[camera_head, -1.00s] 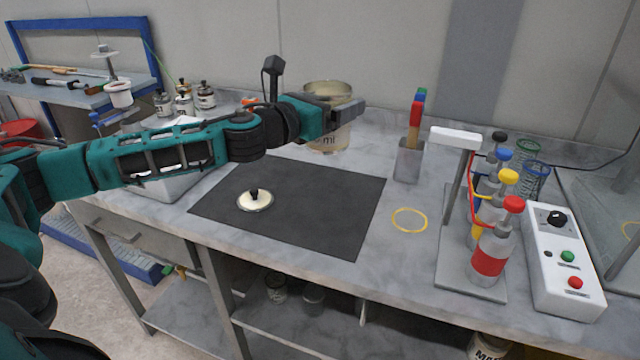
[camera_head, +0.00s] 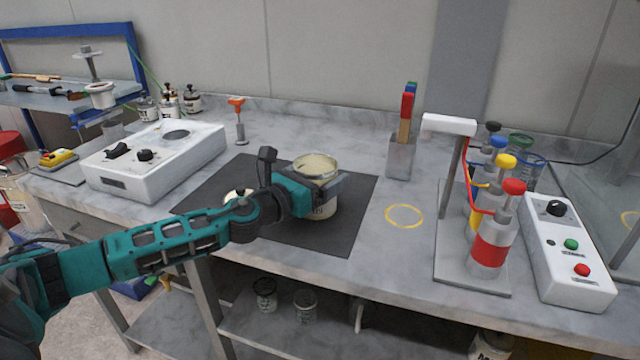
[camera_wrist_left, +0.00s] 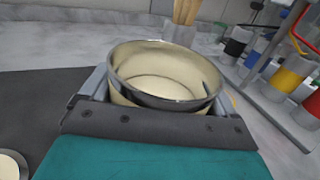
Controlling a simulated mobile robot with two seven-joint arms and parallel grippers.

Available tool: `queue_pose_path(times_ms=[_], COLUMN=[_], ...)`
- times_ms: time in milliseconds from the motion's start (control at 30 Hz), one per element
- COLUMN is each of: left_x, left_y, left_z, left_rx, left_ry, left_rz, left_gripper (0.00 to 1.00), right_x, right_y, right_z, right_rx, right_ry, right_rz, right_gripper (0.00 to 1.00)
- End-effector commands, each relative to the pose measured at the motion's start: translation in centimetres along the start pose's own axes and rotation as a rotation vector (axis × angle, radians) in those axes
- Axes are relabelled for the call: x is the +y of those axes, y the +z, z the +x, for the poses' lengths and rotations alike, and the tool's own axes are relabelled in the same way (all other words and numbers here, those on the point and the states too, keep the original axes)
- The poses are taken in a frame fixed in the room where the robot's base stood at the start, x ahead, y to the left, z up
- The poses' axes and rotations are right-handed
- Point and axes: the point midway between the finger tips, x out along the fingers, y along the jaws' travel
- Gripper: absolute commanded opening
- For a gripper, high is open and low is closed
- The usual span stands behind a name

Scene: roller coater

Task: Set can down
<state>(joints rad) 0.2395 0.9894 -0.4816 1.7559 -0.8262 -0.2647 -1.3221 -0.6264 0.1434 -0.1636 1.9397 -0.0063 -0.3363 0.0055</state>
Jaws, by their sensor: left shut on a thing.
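An open cream-coloured can (camera_head: 322,208) with a metal rim is over the right part of the dark mat (camera_head: 335,245). My left gripper (camera_head: 328,187) is shut around the can's sides. In the left wrist view the can (camera_wrist_left: 165,78) stands upright between the fingers, with pale content inside. I cannot tell whether its base touches the mat. The can's lid (camera_head: 232,196) lies on the mat, mostly hidden behind my left arm; its edge shows in the left wrist view (camera_wrist_left: 10,165). My right gripper is not in view.
A yellow ring (camera_head: 404,205) is marked on the bench to the right. Behind it stands a holder (camera_head: 400,158) with coloured-handled tools. A bottle stand (camera_head: 470,270) and a white control box (camera_head: 565,255) are further right. A white device (camera_head: 150,165) stands left.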

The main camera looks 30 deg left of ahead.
Motion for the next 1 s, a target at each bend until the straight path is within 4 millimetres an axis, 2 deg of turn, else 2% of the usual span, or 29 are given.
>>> queue_pose_path(times_ms=[400,433,533,867,1000], left_x=[0.1,0.1,0.1,0.1,0.1], left_y=[-0.5,-0.7,-0.6,-0.1,-0.6], left_z=[0.1,0.0,0.0,0.0,-1.3], left_rx=[-0.006,-0.002,-0.002,-0.001,0.002], left_ry=[0.001,0.001,0.001,0.001,0.001], left_rz=[0.002,0.001,0.001,0.001,0.002], left_gripper=[0.39,0.9,1.0,1.0,1.0], right_x=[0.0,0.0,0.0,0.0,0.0], right_y=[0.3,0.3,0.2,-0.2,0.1], right_z=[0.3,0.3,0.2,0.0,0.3], right_rx=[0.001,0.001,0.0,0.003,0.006], right_ry=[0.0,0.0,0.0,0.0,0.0], right_rz=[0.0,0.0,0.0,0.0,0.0], right_gripper=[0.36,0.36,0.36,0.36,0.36])
